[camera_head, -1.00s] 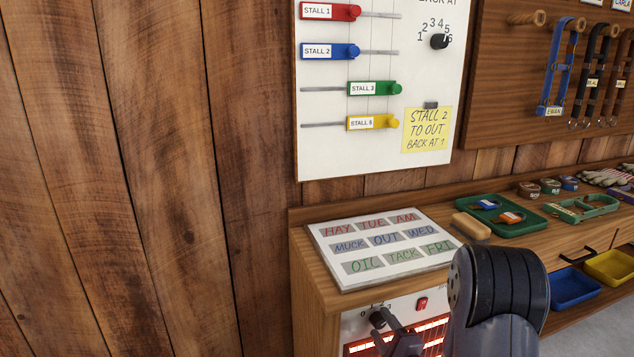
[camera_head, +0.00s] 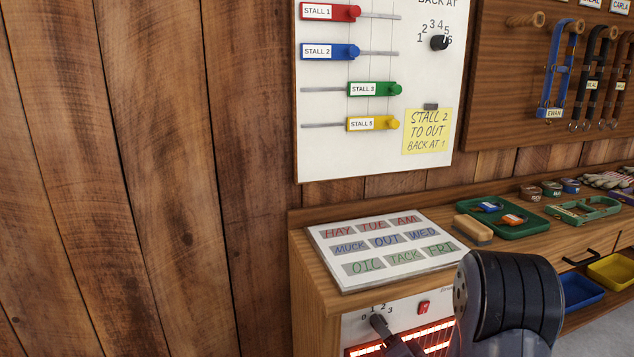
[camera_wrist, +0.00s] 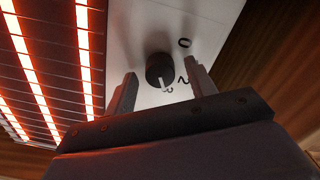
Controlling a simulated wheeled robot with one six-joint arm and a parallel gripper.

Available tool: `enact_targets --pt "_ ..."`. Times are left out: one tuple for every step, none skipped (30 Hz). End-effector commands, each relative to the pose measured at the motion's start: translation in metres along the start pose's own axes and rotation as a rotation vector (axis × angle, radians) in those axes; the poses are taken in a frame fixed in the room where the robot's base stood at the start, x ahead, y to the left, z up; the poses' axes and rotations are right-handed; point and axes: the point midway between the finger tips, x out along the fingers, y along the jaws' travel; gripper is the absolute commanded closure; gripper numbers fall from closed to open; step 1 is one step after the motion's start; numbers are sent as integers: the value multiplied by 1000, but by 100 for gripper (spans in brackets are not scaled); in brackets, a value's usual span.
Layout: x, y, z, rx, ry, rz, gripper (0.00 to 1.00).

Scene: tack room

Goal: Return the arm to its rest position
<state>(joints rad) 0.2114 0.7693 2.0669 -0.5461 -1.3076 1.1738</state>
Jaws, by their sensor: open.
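My gripper (camera_wrist: 160,73) is open and empty in the wrist view, with one finger on each side of a dark round knob (camera_wrist: 158,68) beyond the fingertips. I see no contact between them. The knob's white mark points toward the gripper side, near the printed digits. In the head view the knob (camera_head: 380,325) sits on the heater's white panel (camera_head: 354,327), below its 0 to 3 scale. My gripper (camera_head: 404,347) shows dark at the bottom edge, in front of the heater, mostly cut off. My arm's rounded joint (camera_head: 510,300) covers the heater's right part.
The heater's bars (camera_wrist: 28,60) glow orange beside the knob. A word board (camera_head: 383,250) lies on the wooden bench above. A brush (camera_head: 473,229) and green tray (camera_head: 506,222) stand to the right. A slider board (camera_head: 330,100) hangs on the wall. Free room lies before the left planks.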

Motion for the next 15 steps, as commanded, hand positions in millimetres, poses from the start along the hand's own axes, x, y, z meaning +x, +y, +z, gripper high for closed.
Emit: enact_targets --pt "0 0 0 -38 0 0 47" --pt "0 0 0 -63 0 0 47" --pt "0 0 0 -95 0 0 47" --pt "0 0 0 -119 0 0 47" --pt "0 0 0 -143 0 0 47" --pt "0 0 0 -175 0 0 47" --pt "0 0 0 -200 0 0 47" --pt "0 0 0 -224 0 0 47" --pt "0 0 0 -256 0 0 47" --pt "0 0 0 -280 0 0 47" --pt "0 0 0 -303 0 0 47" --pt "0 0 0 -335 0 0 47" --pt "0 0 0 -359 0 0 47" --pt "0 0 0 -384 0 0 47" --pt "0 0 0 -415 0 0 47"
